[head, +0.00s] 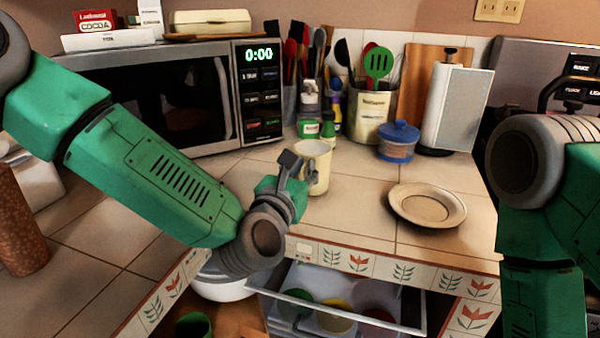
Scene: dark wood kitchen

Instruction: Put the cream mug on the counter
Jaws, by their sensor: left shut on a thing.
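The cream mug (318,168) is upright at the tiled counter (345,215), near its front edge and left of a plate. I cannot tell whether its base touches the tiles. My left gripper (294,170) is at the mug's left side, shut on it; the fingers are partly hidden by the wrist. My right arm stands at the right edge of the head view, and its gripper is out of the picture.
A beige plate (427,205) lies on the counter to the right. A blue lidded jar (397,141), a utensil crock (371,115) and a microwave (150,95) stand behind. Below the counter edge, an open drawer (345,318) holds several coloured items. Tiles between mug and plate are clear.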

